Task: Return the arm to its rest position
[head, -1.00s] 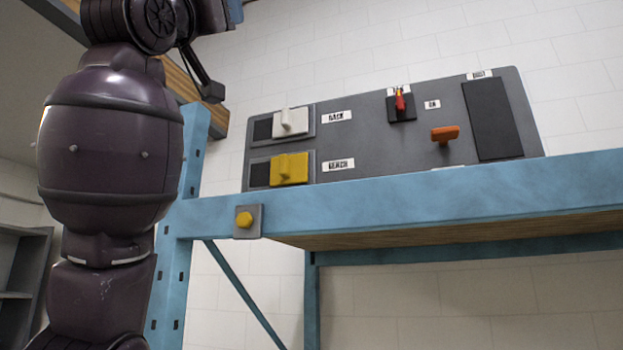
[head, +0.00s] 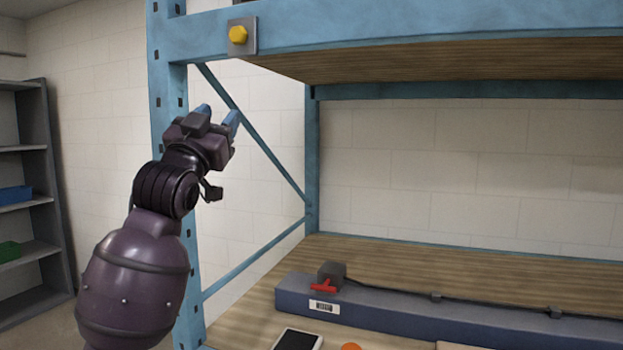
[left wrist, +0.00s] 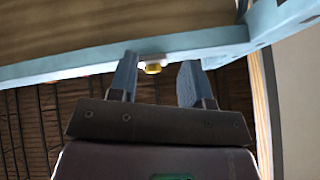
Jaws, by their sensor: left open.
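My left arm comes up from the lower left in the head view. Its gripper (head: 218,118) is raised in front of the blue rack post, below the upper shelf beam. In the left wrist view, the left gripper (left wrist: 158,78) has its two blue fingers apart with nothing between them. A yellow knob (head: 238,35) on a grey plate sits on the shelf beam above the gripper. The knob also shows in the left wrist view (left wrist: 153,68), beyond the fingertips and apart from them. My right gripper is not in view.
The blue rack post (head: 164,125) and the upper shelf beam (head: 420,28) are close to the gripper. On the lower wooden shelf (head: 420,265) lies a blue-grey power strip (head: 420,312) with a red switch (head: 323,287). A grey shelving unit (head: 45,190) stands at the left.

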